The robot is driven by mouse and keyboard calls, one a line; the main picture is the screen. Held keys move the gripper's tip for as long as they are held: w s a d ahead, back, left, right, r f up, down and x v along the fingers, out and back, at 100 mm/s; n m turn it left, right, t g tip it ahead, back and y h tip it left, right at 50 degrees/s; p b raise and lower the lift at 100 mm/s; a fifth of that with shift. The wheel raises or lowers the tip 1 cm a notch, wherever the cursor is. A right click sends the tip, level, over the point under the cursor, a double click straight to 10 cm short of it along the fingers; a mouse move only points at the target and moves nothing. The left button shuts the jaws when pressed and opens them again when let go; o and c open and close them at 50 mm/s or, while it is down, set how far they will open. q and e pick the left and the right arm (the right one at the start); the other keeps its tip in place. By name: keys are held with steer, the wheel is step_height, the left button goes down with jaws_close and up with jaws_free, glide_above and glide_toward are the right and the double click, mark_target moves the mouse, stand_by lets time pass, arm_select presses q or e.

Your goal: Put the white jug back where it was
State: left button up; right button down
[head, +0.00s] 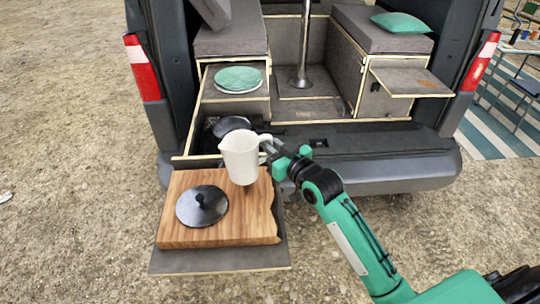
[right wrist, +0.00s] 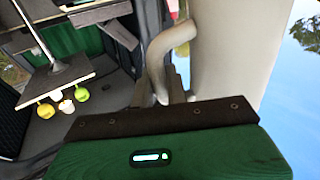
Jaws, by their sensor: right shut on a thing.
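The white jug (head: 241,157) is upright in the head view, above the back right part of the wooden board. Its handle points right, toward my right gripper (head: 271,147), which is shut on it. In the right wrist view the jug (right wrist: 222,50) fills the upper middle, with its handle (right wrist: 168,50) at the gripper. Whether the jug's base touches the board cannot be told for certain; it appears held just above it. My left gripper is not in view.
The wooden board (head: 255,220) lies on the pulled-out drawer top (head: 220,262). A dark lid (head: 202,206) with a knob sits on its left part. A dark pan (head: 230,126) is in the drawer behind. Green plates (head: 238,79) lie further back. A fold-out shelf (head: 411,82) is at right.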

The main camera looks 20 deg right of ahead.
step_height(320, 180, down, 4)
steer(key=shift+r+p, duration=0.1)
steer(key=shift+p, duration=0.2)
steer(key=shift+f, duration=0.45)
steer(key=c, duration=1.4)
jaws_free()
steer(key=shift+f, duration=0.15)
